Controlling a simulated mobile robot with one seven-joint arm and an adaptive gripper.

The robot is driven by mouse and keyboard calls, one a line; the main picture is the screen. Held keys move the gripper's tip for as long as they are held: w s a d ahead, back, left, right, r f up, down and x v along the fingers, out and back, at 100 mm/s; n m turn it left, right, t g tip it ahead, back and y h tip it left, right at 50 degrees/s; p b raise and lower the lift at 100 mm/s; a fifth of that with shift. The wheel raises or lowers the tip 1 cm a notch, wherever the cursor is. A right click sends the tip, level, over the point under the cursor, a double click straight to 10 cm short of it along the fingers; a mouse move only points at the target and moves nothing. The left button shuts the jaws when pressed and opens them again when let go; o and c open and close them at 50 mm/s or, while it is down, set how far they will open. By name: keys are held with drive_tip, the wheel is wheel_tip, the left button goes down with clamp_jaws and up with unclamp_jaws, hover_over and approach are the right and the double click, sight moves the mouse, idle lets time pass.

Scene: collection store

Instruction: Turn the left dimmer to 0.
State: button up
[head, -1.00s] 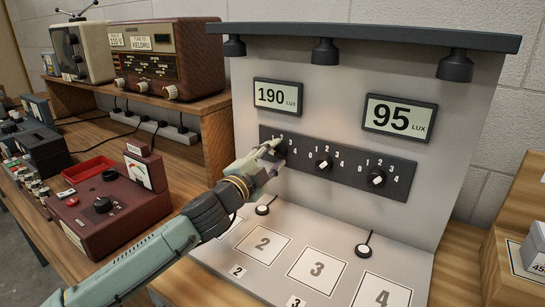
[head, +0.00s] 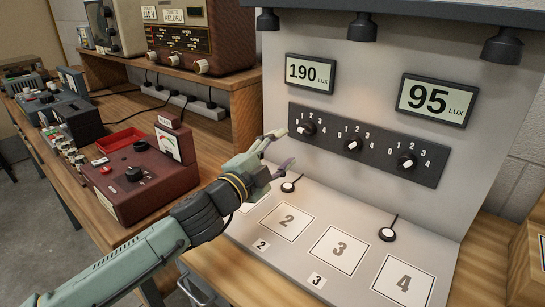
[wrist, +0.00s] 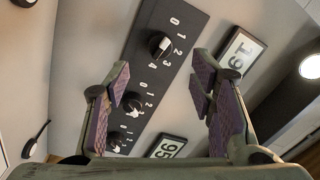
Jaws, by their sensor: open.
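The left dimmer (head: 307,128) is a black round knob with a white mark, on a dark panel (head: 331,146) with a 0 to 4 scale. It also shows in the wrist view (wrist: 159,45), ahead of my fingers. Its mark appears to lie toward the 0 and 1 side; I cannot tell the exact number. My gripper (head: 281,149) is open and empty, to the left of the knob and apart from it. In the wrist view my gripper (wrist: 164,72) has its purple pads wide apart. The left display (head: 310,73) reads 190 lux.
The middle dimmer (head: 353,144) and right dimmer (head: 407,162) sit close by on the same panel. The right display (head: 437,100) reads 95 lux. Lamps hang above, and sensor pucks lie on the numbered board below. A red meter box (head: 140,180) stands left of my arm.

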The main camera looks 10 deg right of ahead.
drive_tip(key=shift+v, duration=1.65)
